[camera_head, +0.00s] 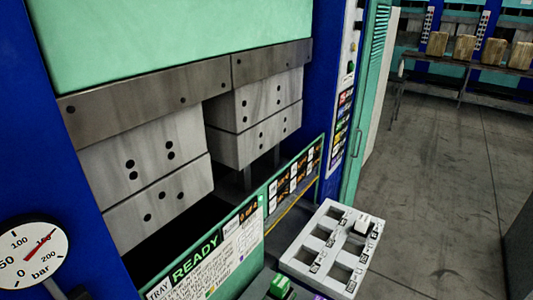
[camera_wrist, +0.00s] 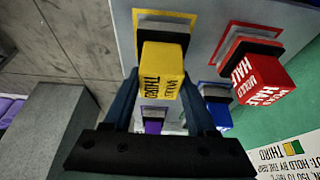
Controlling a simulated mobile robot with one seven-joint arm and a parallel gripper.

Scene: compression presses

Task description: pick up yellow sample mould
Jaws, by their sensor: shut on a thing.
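The yellow sample mould (camera_wrist: 162,70) is a small block with dark printed lettering, at the upper middle of the wrist view. My gripper (camera_wrist: 160,82) reaches to it with one finger on each side and is shut on it. A black piece is at the mould's far end, in front of a yellow-bordered square (camera_wrist: 168,17) on a pale panel. I cannot tell whether the mould touches the panel. I cannot make out the yellow mould or my gripper in the head view.
A red mould (camera_wrist: 262,80) stands close to the right, with a blue mould (camera_wrist: 217,115) and a purple one (camera_wrist: 152,126) near. In the head view, a white compartment tray (camera_head: 302,238) is beside the press (camera_head: 150,165). A green block (camera_head: 281,286) is at the bottom. Open floor (camera_head: 440,180) lies right.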

